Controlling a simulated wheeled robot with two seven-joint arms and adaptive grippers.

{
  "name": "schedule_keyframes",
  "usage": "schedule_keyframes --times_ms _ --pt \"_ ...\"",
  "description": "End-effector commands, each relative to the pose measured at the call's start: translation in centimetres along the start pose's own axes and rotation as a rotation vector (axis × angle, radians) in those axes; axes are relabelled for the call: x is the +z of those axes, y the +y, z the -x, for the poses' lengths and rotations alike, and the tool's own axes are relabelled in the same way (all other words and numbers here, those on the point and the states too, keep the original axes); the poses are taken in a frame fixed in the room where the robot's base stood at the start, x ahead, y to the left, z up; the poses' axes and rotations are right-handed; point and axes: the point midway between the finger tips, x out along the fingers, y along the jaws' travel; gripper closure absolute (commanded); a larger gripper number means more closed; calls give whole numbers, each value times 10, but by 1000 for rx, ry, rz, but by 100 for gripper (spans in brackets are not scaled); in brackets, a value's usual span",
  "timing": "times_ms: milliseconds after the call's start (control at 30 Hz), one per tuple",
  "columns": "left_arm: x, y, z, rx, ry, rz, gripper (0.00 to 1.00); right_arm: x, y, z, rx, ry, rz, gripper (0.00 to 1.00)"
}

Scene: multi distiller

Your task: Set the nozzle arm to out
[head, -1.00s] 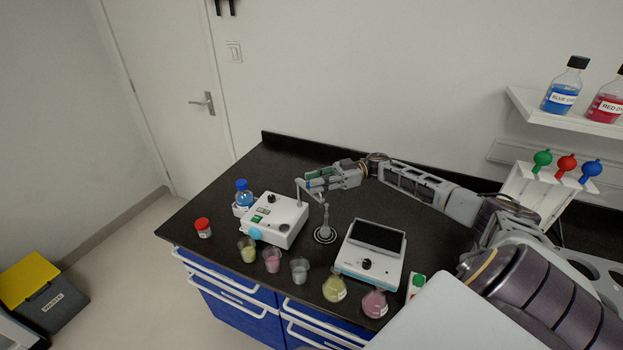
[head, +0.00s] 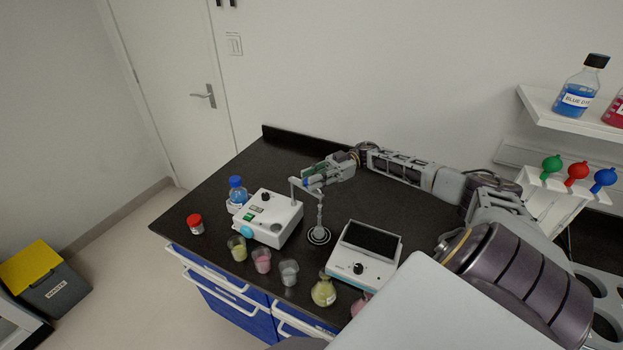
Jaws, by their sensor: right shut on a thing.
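The white dispenser box (head: 270,220) stands on the dark bench. A thin grey post (head: 292,190) rises at its back right corner. The nozzle arm (head: 313,187) reaches from that post to the right, out past the box. Its outer end is close above a slim stand with a round base (head: 319,236). My right gripper (head: 309,182) comes from the right, behind the arm, and is shut on the nozzle arm. The fingers cover part of it, so the exact contact is hard to see. My left gripper is not in view.
A scale with a dark screen (head: 367,250) stands right of the stand. Several small vessels, including a grey cup (head: 289,272) and a yellow flask (head: 324,291), line the front edge. A blue-capped bottle (head: 237,190) is left of the box. The back left bench is clear.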

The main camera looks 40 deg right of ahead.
Motion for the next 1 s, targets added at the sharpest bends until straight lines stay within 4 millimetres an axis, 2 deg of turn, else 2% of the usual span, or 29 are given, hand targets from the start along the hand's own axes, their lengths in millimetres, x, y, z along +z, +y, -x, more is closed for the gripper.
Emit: schedule_keyframes --times_ms 67,100,267,700,1000 --pt "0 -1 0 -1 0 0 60 0 0 1 2 -3 1 100" --pt "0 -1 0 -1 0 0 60 0 1 1 2 -3 1 77" --pt "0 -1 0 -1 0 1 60 0 0 1 2 -2 1 57" --pt "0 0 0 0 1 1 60 0 1 2 1 -1 1 56" --pt "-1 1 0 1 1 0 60 0 1 22 4 -2 0 56"
